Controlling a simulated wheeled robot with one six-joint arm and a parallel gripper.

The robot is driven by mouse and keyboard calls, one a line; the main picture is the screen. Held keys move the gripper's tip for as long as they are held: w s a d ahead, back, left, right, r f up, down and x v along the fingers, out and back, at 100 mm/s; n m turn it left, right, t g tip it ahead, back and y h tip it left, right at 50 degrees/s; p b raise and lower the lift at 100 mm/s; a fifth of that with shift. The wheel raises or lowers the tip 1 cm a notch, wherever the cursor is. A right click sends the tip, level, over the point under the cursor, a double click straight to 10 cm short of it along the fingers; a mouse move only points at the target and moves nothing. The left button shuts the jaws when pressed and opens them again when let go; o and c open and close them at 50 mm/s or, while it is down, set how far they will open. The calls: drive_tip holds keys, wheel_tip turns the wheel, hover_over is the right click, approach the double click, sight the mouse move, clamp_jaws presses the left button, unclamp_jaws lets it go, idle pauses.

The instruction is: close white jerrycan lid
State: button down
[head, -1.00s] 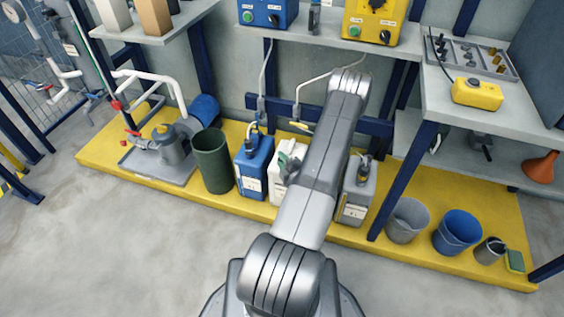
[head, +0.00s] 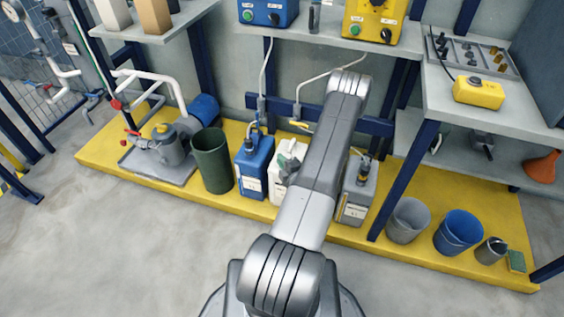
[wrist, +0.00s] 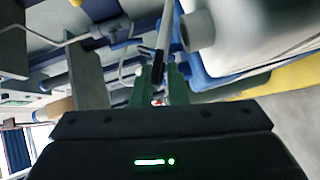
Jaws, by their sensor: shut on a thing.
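The white jerrycan (head: 278,186) stands on the yellow platform between the blue jerrycan (head: 254,178) and my arm. My gripper (head: 287,166) is at its top, partly covered by my arm. In the wrist view the white jerrycan's body (wrist: 255,28) fills the upper right, with a round grey neck or cap (wrist: 197,30) on it. My gripper's green fingertips (wrist: 160,84) are shut on a thin, pale part (wrist: 163,40) beside that neck. It appears to be the lid seen edge-on, but its shape is mostly hidden.
A grey jerrycan (head: 355,196) stands close to the right of my arm. A dark green bin (head: 212,160) and a pump (head: 168,145) are to the left. Grey (head: 406,222) and blue (head: 458,232) buckets are to the right. A shelf (head: 330,38) hangs above. The floor in front is clear.

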wheel_tip(320, 180, down, 2)
drive_tip(key=n+t+b, duration=0.2)
drive_tip(key=b, duration=0.3)
drive_tip(key=shift+s+y, duration=0.1)
drive_tip(key=shift+y, duration=0.3)
drive_tip(key=n+t+b, duration=0.1)
drive_tip(key=b, duration=0.2)
drive_tip(key=shift+f+y, duration=0.3)
drive_tip(key=shift+f, duration=0.1)
drive_tip(key=shift+n+t+y+b, duration=0.3)
drive_tip(key=shift+n+b, duration=0.1)
drive_tip(key=shift+n, duration=0.2)
drive_tip(key=c, duration=1.6)
unclamp_jaws()
drive_tip(key=shift+s, duration=0.1)
drive_tip(key=shift+o, duration=0.2)
drive_tip(key=shift+a+f, duration=0.1)
drive_tip(key=shift+s+f, duration=0.1)
